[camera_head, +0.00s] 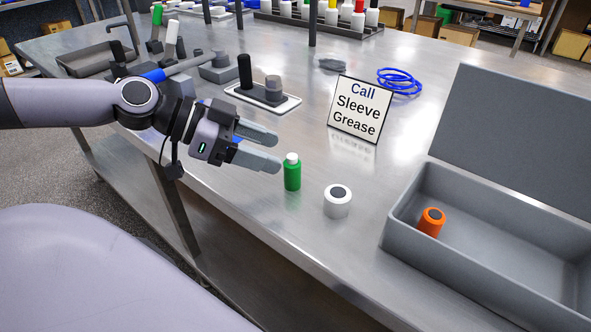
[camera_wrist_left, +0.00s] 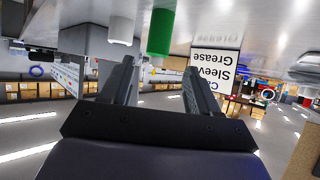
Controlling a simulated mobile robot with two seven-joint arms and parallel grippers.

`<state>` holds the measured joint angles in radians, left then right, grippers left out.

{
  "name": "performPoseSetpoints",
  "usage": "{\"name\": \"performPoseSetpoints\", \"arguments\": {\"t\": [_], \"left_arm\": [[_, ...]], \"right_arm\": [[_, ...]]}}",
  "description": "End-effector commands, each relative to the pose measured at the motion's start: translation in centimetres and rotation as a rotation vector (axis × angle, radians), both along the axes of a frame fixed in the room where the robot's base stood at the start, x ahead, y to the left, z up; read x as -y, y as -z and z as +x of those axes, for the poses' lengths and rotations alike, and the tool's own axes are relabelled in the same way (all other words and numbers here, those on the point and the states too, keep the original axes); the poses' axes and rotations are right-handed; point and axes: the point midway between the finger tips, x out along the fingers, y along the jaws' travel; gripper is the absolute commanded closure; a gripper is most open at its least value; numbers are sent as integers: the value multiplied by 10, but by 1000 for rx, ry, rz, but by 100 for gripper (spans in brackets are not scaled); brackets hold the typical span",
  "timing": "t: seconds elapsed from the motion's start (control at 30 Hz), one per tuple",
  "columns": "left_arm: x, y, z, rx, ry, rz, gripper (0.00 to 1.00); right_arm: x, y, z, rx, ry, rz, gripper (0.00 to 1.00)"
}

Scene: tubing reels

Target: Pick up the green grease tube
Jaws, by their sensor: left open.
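The green grease tube (camera_head: 292,175) with a white cap stands upright on the metal table near its front edge. My left gripper (camera_head: 278,152) is open and empty, its fingers pointing right. Its fingertips are just left of the tube; in the picture the lower finger ends close to the cap. I cannot tell whether they touch. In the left wrist view, which is upside down, the tube (camera_wrist_left: 160,32) shows beyond the open fingers (camera_wrist_left: 158,66), not between them. My right gripper is not in view.
A white roll (camera_head: 337,202) stands right of the tube. A grey open-lidded box (camera_head: 400,222) holds an orange roll (camera_head: 432,222). A sign (camera_head: 360,108) reading "Call Sleeve Grease" stands behind. A tray with dark parts (camera_head: 262,98) and a blue tubing coil (camera_head: 399,81) lie farther back.

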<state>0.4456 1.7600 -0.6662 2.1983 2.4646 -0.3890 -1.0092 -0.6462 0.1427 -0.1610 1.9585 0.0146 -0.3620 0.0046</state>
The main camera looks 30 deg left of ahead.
Motion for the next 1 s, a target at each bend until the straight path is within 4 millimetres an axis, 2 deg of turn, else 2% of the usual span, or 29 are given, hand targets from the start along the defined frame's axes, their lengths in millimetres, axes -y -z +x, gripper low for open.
{"name": "performPoseSetpoints", "arguments": {"t": [0.27,1.0], "left_arm": [[5,4,4,0,-1,-3,39],[34,29,22,3,1,-7,39]], "right_arm": [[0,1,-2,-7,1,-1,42],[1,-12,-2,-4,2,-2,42]]}}
